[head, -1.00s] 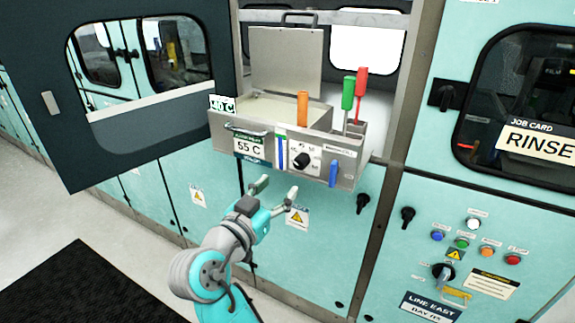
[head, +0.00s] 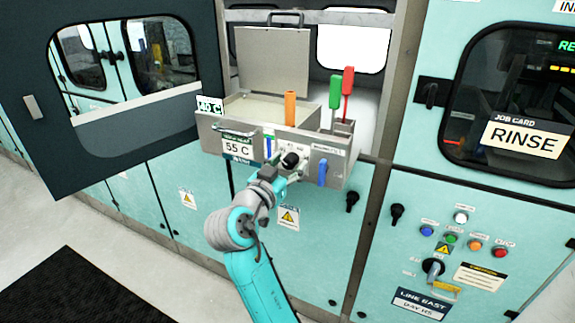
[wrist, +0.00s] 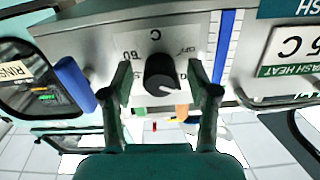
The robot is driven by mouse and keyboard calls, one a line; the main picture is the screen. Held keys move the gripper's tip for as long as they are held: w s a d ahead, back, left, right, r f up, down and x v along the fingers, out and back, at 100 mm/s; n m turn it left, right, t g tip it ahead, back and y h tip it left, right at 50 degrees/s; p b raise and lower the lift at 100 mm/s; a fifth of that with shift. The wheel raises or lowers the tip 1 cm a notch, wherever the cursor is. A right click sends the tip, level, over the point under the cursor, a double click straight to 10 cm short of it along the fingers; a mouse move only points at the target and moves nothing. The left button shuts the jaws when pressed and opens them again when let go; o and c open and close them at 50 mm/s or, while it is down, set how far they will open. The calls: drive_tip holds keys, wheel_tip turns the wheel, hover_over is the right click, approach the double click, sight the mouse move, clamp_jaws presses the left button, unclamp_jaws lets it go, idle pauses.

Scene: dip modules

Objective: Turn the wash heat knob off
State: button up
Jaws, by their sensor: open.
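The wash heat knob (head: 291,160) is a round black dial with a white pointer line, on the front of the grey metal bath unit. In the wrist view the knob (wrist: 161,73) sits between the two fingers of my gripper (wrist: 164,92), with a gap on each side. The dial plate around it carries a "C" and printed numbers, upside down in this view. In the head view my gripper (head: 283,174) is open, just in front of and below the knob. The fingertips partly cover the dial plate there.
A blue lever (head: 322,172) juts out right of the knob. A blue strip (head: 269,144) and a "55 C" card (head: 237,148) are to the left. Orange (head: 290,107), green (head: 335,93) and red (head: 347,84) handles stand up above. The open dark door (head: 100,100) is at left.

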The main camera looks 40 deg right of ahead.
drive_tip(key=shift+c, duration=0.3)
clamp_jaws()
drive_tip(key=shift+n, duration=0.4)
drive_tip(key=n, duration=0.4)
drive_tip(key=shift+n, duration=0.4)
drive_tip(key=n, duration=0.6)
drive_tip(key=shift+n, duration=0.3)
drive_tip(key=shift+o, duration=0.3)
unclamp_jaws()
